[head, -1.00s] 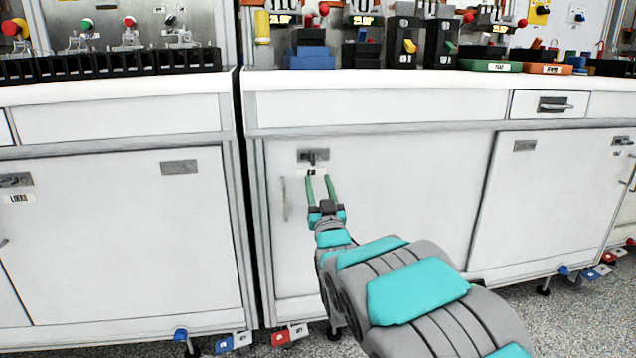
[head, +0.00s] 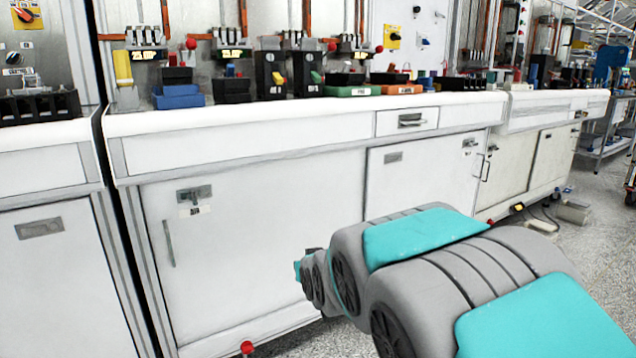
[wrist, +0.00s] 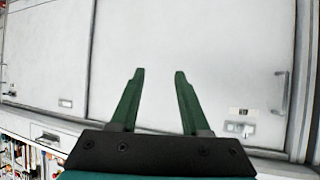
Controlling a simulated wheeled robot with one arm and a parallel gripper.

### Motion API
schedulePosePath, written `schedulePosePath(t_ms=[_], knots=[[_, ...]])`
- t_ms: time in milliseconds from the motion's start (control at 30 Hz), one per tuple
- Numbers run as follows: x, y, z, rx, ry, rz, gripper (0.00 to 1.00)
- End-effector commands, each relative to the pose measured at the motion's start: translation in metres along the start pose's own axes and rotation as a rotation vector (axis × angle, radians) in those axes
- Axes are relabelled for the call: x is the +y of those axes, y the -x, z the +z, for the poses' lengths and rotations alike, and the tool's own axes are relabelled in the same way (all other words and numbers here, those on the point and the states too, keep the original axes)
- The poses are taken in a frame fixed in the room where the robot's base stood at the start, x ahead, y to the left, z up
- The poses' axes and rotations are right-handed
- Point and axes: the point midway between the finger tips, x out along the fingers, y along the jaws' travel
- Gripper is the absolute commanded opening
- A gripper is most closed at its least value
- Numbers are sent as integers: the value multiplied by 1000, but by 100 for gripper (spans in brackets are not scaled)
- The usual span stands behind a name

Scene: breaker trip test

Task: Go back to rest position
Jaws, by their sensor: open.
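My gripper (wrist: 159,76) is open and empty in the wrist view, its two green fingers apart and pointing at white cabinet doors. In the head view my arm reaches in from the lower right, and its links hide the gripper's fingers. The white cabinet door (head: 270,235) with a metal latch (head: 194,194) is beyond the arm. That latch appears to show at the lower right of the wrist view (wrist: 240,128), well away from the fingers.
The white counter (head: 300,118) carries a blue bin (head: 178,97), a green tray (head: 350,91), an orange tray (head: 402,89) and black breaker blocks. A red-knobbed item (head: 247,348) is near the floor in front. Open grey floor (head: 600,225) lies at the right.

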Motion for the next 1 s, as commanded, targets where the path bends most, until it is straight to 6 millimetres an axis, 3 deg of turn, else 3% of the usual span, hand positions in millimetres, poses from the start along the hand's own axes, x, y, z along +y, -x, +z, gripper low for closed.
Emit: schedulePosePath(t_ms=[100, 167, 300, 500, 700, 833, 1000], knots=[[36, 50, 40, -194, -30, 47, 46], [50, 76, 63, -291, -47, 65, 46], [73, 148, 121, -529, -88, 94, 46], [84, 263, 195, -851, -148, 113, 46], [78, 354, 244, -1093, -195, 108, 46], [74, 383, 258, -1169, -207, 105, 46], [73, 391, 262, -1190, -211, 104, 46]])
